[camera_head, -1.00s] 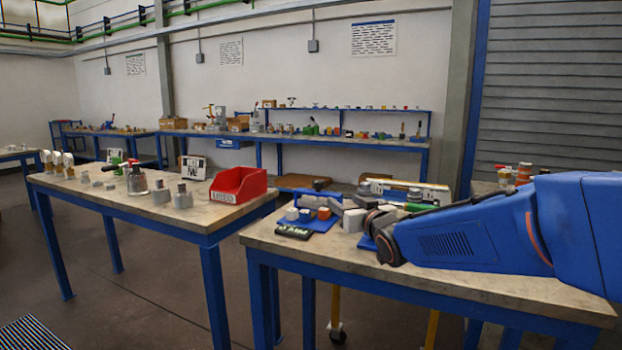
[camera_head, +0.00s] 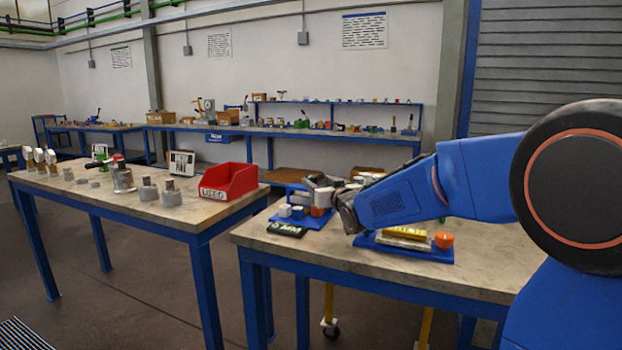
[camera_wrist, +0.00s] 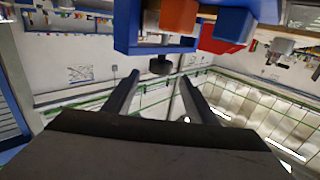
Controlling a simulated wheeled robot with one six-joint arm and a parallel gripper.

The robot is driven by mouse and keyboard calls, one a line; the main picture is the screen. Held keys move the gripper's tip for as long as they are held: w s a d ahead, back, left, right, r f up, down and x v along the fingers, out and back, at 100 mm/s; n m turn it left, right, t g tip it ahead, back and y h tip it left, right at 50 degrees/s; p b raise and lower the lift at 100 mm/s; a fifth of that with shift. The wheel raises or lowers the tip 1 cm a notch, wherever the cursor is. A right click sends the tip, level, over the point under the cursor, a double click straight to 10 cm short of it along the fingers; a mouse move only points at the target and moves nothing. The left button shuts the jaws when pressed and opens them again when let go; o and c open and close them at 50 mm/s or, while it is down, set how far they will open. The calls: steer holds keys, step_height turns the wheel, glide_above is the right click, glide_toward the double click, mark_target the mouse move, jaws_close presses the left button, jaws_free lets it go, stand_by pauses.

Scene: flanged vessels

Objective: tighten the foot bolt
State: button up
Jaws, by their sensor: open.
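My gripper (camera_head: 322,184) is over the back left of the near right bench, close to a small blue frame (camera_head: 292,189). In the wrist view, which looks upside down, its two dark fingers (camera_wrist: 160,97) are apart with nothing between the tips. A dark round bolt-like head (camera_wrist: 160,66) sits just beyond the fingertips, against the blue frame (camera_wrist: 125,35). I cannot tell for sure that it is the foot bolt. The head camera does not show it clearly; the gripper and small blocks crowd that spot.
A blue mat (camera_head: 305,222) with white, blue and orange blocks lies beside the gripper. A black label (camera_head: 286,229) is in front. A red bin (camera_head: 230,181) stands on the left bench.

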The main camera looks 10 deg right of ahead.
mark_target(313, 178)
steer(key=shift+w+a, duration=0.2)
steer(key=shift+w, duration=0.95)
steer(key=shift+w+a, duration=0.15)
steer(key=shift+w, duration=1)
steer(key=shift+w+a, duration=0.2)
steer(key=shift+w, duration=0.95)
steer(key=shift+c, duration=0.5)
steer(key=c, duration=0.9)
